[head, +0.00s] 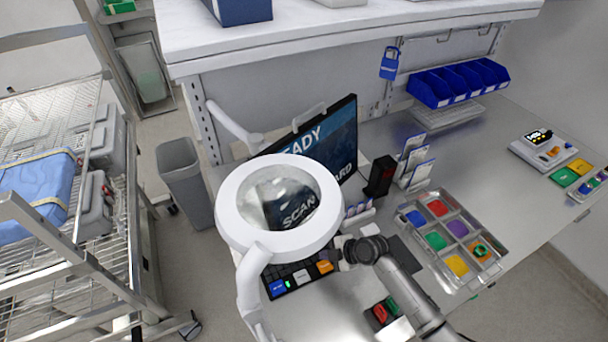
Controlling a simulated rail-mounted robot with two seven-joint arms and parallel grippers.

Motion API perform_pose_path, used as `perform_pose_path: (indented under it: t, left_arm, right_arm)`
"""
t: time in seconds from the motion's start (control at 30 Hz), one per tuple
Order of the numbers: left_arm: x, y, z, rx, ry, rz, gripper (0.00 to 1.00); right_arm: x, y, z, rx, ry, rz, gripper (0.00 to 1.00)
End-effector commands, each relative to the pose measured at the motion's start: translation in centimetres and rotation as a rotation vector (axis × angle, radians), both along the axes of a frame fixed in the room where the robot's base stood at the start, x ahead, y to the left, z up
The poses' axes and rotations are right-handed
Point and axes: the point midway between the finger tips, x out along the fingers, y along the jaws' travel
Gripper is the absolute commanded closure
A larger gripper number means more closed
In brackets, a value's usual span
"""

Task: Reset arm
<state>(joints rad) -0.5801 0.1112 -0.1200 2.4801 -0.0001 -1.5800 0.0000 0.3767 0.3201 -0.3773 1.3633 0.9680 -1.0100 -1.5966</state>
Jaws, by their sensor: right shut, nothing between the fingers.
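My right gripper (352,251) is over the work table, at the end of my grey arm, which comes in from the bottom right. It is small and dark in this view, and its fingers are shut with nothing held. It is just right of the magnifier lamp and in front of the monitor's right side. I cannot tell its exact height above the table. My left gripper is not in view.
A white ring magnifier lamp (231,226) covers part of the monitor (338,137) and keyboard (301,277). A compartment tray (484,225) with coloured pieces stands right of my arm. Blue bins (431,91) hang behind. A wire rack (60,265) and grey waste bin (187,185) are left.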

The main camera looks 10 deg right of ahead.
Motion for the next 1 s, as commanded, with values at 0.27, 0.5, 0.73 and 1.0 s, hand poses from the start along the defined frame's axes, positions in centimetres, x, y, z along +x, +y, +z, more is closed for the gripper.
perform_pose_path:
  t: [0.27, 0.5, 0.73, 1.0]
  left_arm:
    - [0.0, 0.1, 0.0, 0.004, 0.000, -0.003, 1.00]
    - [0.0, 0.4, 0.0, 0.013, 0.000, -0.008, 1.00]
    - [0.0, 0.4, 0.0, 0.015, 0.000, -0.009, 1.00]
    - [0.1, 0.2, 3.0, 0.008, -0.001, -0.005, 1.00]
  right_arm:
    - [0.0, 0.0, 0.0, 0.039, 0.056, -0.064, 1.00]
    - [-1.4, -0.7, -0.9, 0.119, 0.394, -0.383, 1.00]
    - [-1.4, -1.6, 6.7, 0.122, 0.446, -0.799, 1.00]
    - [-8.7, -3.4, 18.1, 0.288, 0.280, -1.211, 1.00]
